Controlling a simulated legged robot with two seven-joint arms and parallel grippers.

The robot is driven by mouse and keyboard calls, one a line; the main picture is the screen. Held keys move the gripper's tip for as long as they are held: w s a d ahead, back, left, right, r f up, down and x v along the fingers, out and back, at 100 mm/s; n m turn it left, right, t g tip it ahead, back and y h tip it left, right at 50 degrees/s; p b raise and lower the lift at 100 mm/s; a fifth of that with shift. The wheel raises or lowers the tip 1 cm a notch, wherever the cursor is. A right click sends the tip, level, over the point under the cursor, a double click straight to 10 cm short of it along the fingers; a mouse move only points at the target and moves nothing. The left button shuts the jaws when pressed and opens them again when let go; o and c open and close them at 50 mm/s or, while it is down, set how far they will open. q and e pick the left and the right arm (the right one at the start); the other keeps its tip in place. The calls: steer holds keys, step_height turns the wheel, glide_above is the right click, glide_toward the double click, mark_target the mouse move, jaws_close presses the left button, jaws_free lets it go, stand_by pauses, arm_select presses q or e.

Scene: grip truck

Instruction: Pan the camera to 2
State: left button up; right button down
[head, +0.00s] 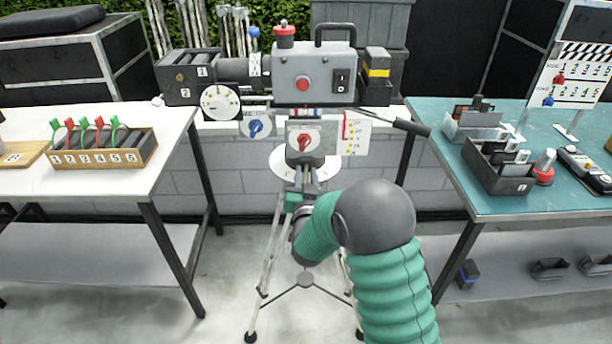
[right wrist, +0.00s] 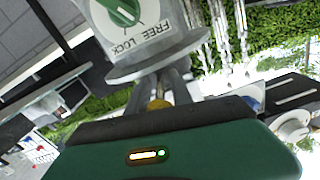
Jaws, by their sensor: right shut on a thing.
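The film camera (head: 315,78) is a grey box with a red button, its lens (head: 228,68) pointing left. It sits on a tripod (head: 268,245). A black-gripped handle (head: 410,127) sticks out to the right. A pale round plate (head: 283,165) is under the camera; no number 2 is readable on it. My right gripper (head: 305,182) is below the camera, at the tripod head. In the right wrist view its fingers (right wrist: 172,82) are shut on a part hidden behind a plate marked FREE and LOCK (right wrist: 145,40), with a green knob (right wrist: 122,10). My left gripper is out of view.
A white table (head: 90,185) at left holds a numbered wooden rack (head: 105,155) with red and green clips. A teal table (head: 500,200) at right holds dark trays (head: 498,175) and a clapperboard (head: 578,75). Tripod legs spread over the floor between the tables.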

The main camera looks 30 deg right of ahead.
mark_target(292, 181)
stand_by(0.9)
steer(key=shift+w+a+m+g+h, duration=0.3)
steer(key=shift+a+m+g+h, duration=0.2)
steer(key=shift+h, duration=0.3)
steer(key=shift+w+a+r+m+g+h+p, duration=0.15)
steer(key=shift+w+a+m+g+h+p, duration=0.4)
steer(key=shift+m+g+h, duration=0.35)
steer(key=shift+w+a+m+g+h+p, duration=0.3)
steer(key=shift+w+a+m+g+h, duration=0.1)
steer(key=shift+m+g+h, duration=0.25)
steer(key=shift+d, duration=0.1)
steer(key=c, duration=1.2)
jaws_free()
